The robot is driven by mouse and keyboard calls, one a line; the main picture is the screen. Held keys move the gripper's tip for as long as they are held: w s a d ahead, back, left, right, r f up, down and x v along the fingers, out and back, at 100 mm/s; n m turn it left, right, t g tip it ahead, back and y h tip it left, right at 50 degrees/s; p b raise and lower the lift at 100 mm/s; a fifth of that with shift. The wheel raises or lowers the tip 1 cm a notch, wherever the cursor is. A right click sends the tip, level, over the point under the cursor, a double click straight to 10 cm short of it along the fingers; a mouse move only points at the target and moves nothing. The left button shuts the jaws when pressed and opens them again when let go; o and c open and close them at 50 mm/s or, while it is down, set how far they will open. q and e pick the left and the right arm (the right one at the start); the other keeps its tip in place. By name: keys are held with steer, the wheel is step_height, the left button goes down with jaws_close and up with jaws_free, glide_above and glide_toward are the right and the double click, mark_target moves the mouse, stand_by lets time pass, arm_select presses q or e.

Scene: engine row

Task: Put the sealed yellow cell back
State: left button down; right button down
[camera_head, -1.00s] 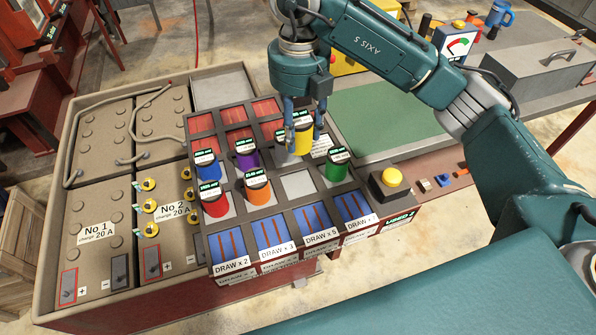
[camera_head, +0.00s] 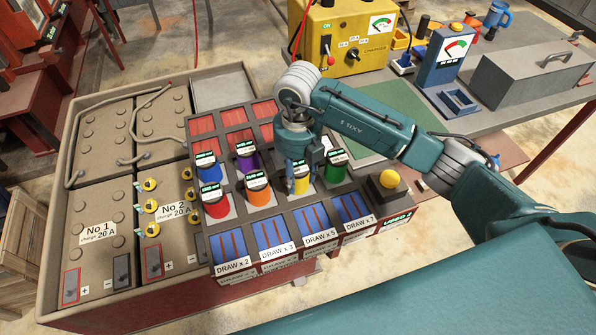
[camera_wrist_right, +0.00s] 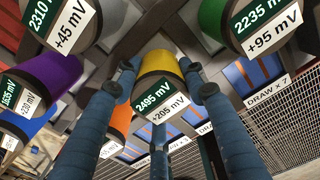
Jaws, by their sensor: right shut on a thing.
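The yellow cell (camera_head: 303,184) is between the fingers of my right gripper (camera_head: 299,172), which is shut on it. It is upright at the front-row bay right of the orange cell (camera_head: 258,193); whether its base touches the bay floor is hidden. In the right wrist view the yellow cell (camera_wrist_right: 160,66) shows a label reading 2495 mV, +205 mV, with blue fingers (camera_wrist_right: 160,92) on both sides. The rack (camera_head: 283,215) also holds red (camera_head: 216,206), blue (camera_head: 209,170), purple (camera_head: 247,162) and green (camera_head: 336,172) cells. My left gripper is out of view.
A yellow button box (camera_head: 388,184) stands at the rack's right end. Large grey batteries (camera_head: 100,215) with cables lie to the left. A bench behind carries a yellow charger (camera_head: 345,38), a meter stand (camera_head: 445,58) and a grey toolbox (camera_head: 530,75).

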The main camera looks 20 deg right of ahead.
steer(key=shift+r, duration=0.1)
steer(key=c, duration=1.3)
jaws_free()
steer(key=shift+f, duration=0.2)
steer(key=shift+c, duration=0.2)
steer(key=o, duration=0.3)
steer(key=shift+o, duration=0.2)
steer(key=shift+r, duration=0.55)
step_height(320, 180, up, 10)
steer(key=shift+f+b, duration=0.1)
steer(key=shift+b, duration=1.1)
steer(key=shift+r, duration=0.75)
